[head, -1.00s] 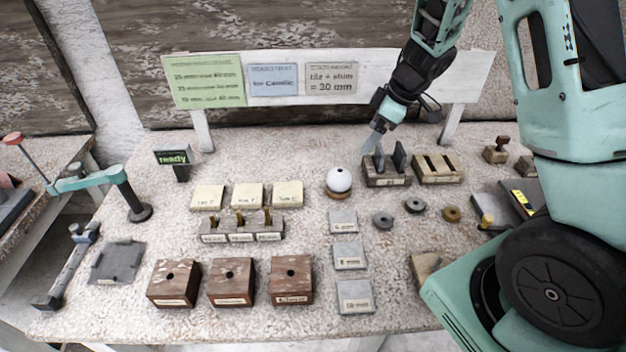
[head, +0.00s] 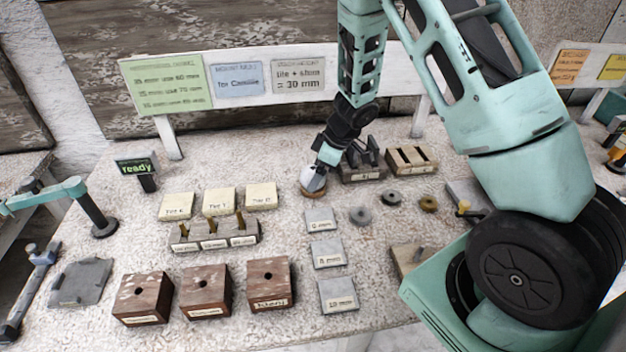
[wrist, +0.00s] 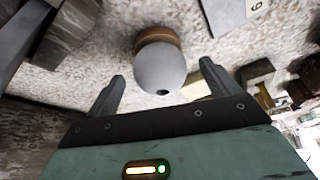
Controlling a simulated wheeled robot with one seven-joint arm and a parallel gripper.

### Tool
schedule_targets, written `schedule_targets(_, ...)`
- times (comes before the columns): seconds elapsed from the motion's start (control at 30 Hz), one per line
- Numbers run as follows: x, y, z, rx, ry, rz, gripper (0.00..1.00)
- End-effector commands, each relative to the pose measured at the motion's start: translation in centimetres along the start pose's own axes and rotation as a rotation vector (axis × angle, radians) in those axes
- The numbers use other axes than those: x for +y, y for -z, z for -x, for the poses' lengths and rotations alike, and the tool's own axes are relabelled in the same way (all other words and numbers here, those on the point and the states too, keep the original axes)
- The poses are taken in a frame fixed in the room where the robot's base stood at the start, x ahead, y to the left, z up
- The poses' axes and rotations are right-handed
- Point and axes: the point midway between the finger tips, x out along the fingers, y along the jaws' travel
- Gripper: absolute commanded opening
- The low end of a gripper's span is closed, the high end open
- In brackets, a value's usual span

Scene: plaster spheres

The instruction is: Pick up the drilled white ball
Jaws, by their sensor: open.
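The drilled white ball (wrist: 160,70) sits on a round wooden ring stand (wrist: 156,36) on the table. Its dark drilled hole shows on the side toward my gripper in the wrist view. My gripper (wrist: 160,82) is open, with one finger on each side of the ball and visible room at both sides. In the head view the ball (head: 309,180) is partly hidden behind my gripper (head: 318,176), and the stand's rim (head: 313,193) shows below it.
A slotted dark block (head: 362,172) stands just right of the ball. Grey tiles (head: 320,220) lie in front, and grey washers (head: 360,215) to the front right. Cream tiles (head: 261,196) lie to the left. A signboard (head: 300,75) stands behind.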

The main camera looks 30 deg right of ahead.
Motion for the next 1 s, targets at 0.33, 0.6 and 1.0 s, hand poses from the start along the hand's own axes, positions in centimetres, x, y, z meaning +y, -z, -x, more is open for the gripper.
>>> schedule_targets(0.33, 0.1, 0.0, -2.2, 0.0, -0.002, 0.001, 0.88)
schedule_targets(0.6, 0.0, 0.0, -2.1, 0.0, -0.001, 0.001, 0.4)
schedule_targets(1.0, 0.1, 0.5, -1.1, 0.002, -0.003, 0.002, 0.35)
